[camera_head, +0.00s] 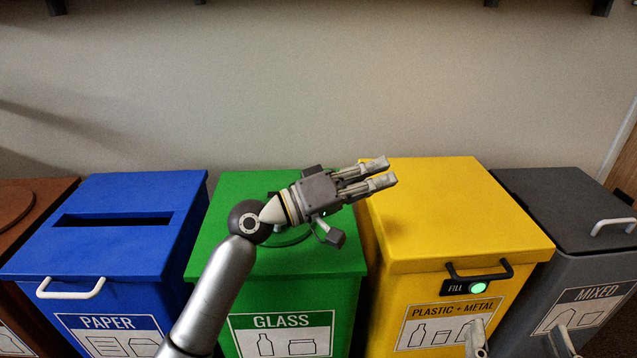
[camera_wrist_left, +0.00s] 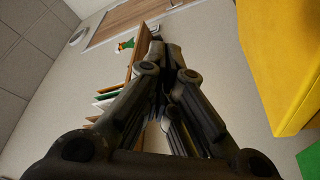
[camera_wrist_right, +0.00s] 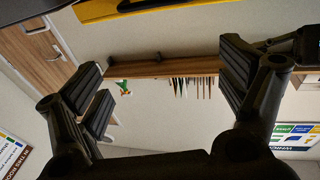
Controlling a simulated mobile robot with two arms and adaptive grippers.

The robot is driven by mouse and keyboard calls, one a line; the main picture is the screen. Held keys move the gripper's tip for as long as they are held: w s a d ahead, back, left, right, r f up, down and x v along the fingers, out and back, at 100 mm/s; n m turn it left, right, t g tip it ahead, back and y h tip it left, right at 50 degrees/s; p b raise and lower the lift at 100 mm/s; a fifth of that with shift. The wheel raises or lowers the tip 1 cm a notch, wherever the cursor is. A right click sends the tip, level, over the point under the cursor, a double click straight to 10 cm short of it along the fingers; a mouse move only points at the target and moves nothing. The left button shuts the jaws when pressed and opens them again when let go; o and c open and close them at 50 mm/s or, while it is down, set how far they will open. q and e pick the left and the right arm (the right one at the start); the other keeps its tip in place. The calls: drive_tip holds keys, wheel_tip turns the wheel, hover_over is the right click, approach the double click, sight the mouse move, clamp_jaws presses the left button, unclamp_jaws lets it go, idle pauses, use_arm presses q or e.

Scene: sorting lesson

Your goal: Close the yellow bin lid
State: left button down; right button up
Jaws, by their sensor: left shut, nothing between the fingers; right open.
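The yellow bin (camera_head: 400,318), labelled PLASTIC + METAL, has its lid (camera_head: 455,210) lying flat across its top. A black handle (camera_head: 478,272) is at the lid's front edge. My left gripper (camera_head: 390,172) is shut and empty, over the lid's left rear edge; whether it touches is unclear. In the left wrist view its fingers (camera_wrist_left: 165,60) are together, with yellow bin surface (camera_wrist_left: 280,60) at the right. My right gripper (camera_head: 520,338) is open and empty, low in front of the yellow and grey bins. In the right wrist view its fingers (camera_wrist_right: 165,85) are wide apart.
The green GLASS bin (camera_head: 225,225) stands left of the yellow bin, under my left arm. The blue PAPER bin (camera_head: 100,240) is further left, beside a brown bin (camera_head: 45,200). The grey MIXED bin (camera_head: 560,210) is on the right. A bare wall (camera_head: 300,90) is behind.

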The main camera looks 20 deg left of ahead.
use_arm(q)
drive_tip(key=s+a+f, duration=0.2)
drive_tip(key=s+a, duration=0.2)
drive_tip(key=a, duration=0.4)
drive_tip(key=shift+a+f+b, duration=0.25)
drive_tip(key=shift+f+b, duration=0.05)
drive_tip(key=shift+b, duration=0.1)
use_arm(e)
drive_tip(key=shift+s+a+r+t, duration=0.15)
drive_tip(key=shift+r+t, duration=0.2)
drive_tip(key=shift+r, duration=0.15)
drive_tip(key=shift+s+a+r+t, duration=0.1)
drive_tip(key=shift+r+t, duration=0.25)
drive_tip(key=shift+r, duration=0.1)
